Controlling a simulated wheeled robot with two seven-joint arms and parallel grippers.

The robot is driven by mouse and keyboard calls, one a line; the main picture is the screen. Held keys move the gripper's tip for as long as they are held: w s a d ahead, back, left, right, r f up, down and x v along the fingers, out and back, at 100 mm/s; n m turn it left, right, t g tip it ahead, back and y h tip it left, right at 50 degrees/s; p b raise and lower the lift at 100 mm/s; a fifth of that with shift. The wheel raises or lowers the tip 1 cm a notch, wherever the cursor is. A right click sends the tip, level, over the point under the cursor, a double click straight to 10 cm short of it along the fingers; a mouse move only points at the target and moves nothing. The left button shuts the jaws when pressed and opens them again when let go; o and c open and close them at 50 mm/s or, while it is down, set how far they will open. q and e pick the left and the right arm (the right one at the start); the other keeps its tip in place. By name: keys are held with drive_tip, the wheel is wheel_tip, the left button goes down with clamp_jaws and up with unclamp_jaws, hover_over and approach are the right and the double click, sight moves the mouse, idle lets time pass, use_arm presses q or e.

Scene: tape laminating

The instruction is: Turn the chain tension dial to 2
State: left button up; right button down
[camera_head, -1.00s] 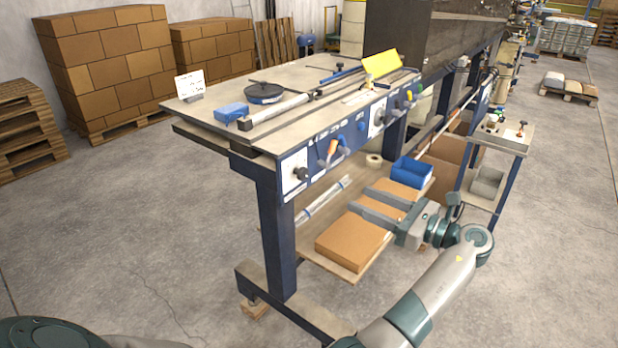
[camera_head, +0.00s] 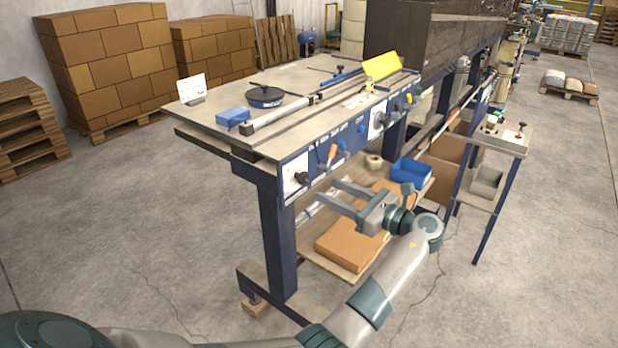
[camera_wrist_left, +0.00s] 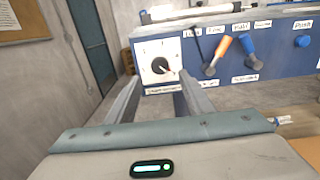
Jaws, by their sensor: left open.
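A black dial knob (camera_head: 303,178) sits on a white square plate at the near end of the blue control panel. In the left wrist view the dial (camera_wrist_left: 160,66) has a pale pointer aimed right and slightly down; the plate's marks and the label below are too small to read surely. My left gripper (camera_head: 327,188) is open and empty, a little to the right of the dial in the head view and apart from it. In the left wrist view its two fingers (camera_wrist_left: 160,80) reach forward on either side below the dial. My right gripper is not in view.
Orange and blue levers (camera_wrist_left: 222,50) stick out right of the dial. A second dial (camera_head: 378,119) sits farther along the panel. The worktop (camera_head: 215,98) overhangs above. Below is a shelf with a cardboard box (camera_head: 345,245) and a blue bin (camera_head: 411,170).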

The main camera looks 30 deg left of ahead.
sight(306, 180)
use_arm(q)
drive_tip(key=a, duration=0.2)
drive_tip(key=a+p, duration=0.1)
drive_tip(key=a, duration=0.2)
drive_tip(key=a+p, duration=0.1)
drive_tip(key=a, duration=0.2)
drive_tip(key=shift+w+a, duration=0.1)
drive_tip(key=shift+w, duration=0.25)
drive_tip(key=c, duration=1)
